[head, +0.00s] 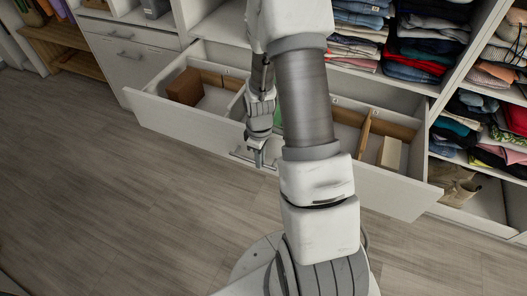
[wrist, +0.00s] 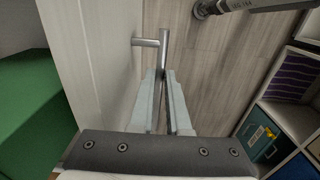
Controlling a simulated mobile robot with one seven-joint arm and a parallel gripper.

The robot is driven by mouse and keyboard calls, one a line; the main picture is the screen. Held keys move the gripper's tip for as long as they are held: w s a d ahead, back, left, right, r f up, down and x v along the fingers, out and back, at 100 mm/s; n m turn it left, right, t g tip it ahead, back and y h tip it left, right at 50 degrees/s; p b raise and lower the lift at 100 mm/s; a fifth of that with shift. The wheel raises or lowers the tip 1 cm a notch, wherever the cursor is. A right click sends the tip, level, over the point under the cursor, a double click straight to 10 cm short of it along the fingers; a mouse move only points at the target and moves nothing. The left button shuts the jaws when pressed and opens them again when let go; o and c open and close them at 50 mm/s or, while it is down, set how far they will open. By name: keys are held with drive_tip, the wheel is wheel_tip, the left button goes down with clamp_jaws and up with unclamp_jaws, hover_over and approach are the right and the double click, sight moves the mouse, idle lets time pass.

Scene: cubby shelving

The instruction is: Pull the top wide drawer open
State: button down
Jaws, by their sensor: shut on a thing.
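The wide drawer (head: 185,122) stands pulled out from the shelving in the head view, with its inside showing. Its metal bar handle (head: 237,153) is partly hidden by my gripper (head: 259,160) at the front panel. In the wrist view the handle (wrist: 163,50) stands off the pale drawer front (wrist: 95,55). The fingers of my gripper, also in the wrist view (wrist: 163,78), are shut on the handle bar. My arm hides the middle of the drawer in the head view.
The drawer holds a brown box (head: 185,87), wooden dividers and a cream box (head: 390,153). A closed drawer front (head: 130,57) is at the left. Folded clothes (head: 413,62) fill shelves at the right. Wooden floor (head: 110,210) in front of the drawer is clear at the left.

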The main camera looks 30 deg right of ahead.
drive_tip(key=shift+s+a, duration=0.55)
drive_tip(key=shift+a, duration=0.2)
drive_tip(key=shift+s+a, duration=0.55)
drive_tip(key=shift+a, duration=0.2)
drive_tip(key=c, duration=0.9)
unclamp_jaws()
drive_tip(key=shift+r, duration=0.1)
wheel_tip(320, 180, up, 17)
drive_tip(key=p, duration=0.5)
drive_tip(key=shift+r+p, duration=0.15)
drive_tip(key=shift+p, duration=0.15)
